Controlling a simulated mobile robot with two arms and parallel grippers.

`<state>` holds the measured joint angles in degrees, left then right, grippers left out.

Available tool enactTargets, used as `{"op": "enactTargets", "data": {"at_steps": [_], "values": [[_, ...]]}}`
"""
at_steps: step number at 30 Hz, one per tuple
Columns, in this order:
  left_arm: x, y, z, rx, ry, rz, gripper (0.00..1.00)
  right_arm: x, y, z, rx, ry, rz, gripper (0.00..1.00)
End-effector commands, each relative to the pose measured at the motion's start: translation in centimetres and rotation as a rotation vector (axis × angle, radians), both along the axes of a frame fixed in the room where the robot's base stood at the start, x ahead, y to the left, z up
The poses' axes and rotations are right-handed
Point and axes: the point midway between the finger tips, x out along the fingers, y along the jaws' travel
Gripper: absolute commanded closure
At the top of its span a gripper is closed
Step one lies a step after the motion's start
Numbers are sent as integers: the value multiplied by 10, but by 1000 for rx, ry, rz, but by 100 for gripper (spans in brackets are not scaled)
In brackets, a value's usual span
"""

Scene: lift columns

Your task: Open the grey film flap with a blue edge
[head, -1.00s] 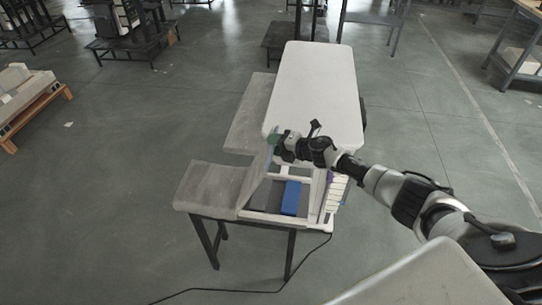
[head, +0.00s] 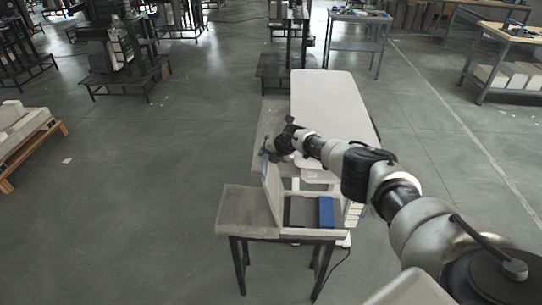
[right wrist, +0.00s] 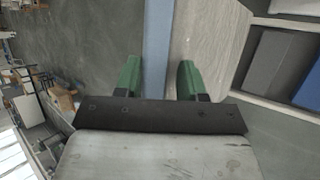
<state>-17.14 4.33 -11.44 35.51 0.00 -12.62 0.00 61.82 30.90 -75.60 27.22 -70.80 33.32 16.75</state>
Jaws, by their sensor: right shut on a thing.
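The grey film flap (head: 271,188) stands raised along the left side of an open-topped compartment (head: 301,231) in the head view. Its blue edge (right wrist: 157,40) runs between the green fingers of my right gripper (right wrist: 158,78) in the right wrist view. My right gripper (head: 268,148) is shut on the flap's edge, at the flap's upper far end. Inside the compartment are a grey block (head: 302,211) and a blue block (head: 326,212). My left gripper is not in view.
A grey slab (head: 247,208) lies left of the compartment on a dark-legged stand. A long white top (head: 325,100) extends behind it. A black cable (head: 335,270) hangs at the right.

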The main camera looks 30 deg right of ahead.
Motion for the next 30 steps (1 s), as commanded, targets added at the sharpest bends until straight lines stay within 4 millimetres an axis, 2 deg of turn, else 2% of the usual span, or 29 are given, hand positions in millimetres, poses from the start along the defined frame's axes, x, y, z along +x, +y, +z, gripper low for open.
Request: {"op": "enactTargets", "data": {"at_steps": [1,9,26,27,30], "values": [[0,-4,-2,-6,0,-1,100,-5,6,-14,-17,33,12,100],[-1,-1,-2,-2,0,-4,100,2,12,-17,-63,64,12,100],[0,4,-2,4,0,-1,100,3,12,-18,-77,71,12,100],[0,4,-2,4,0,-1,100,3,12,-18,-77,71,12,65],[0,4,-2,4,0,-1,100,3,11,-18,-77,70,11,66]]}}
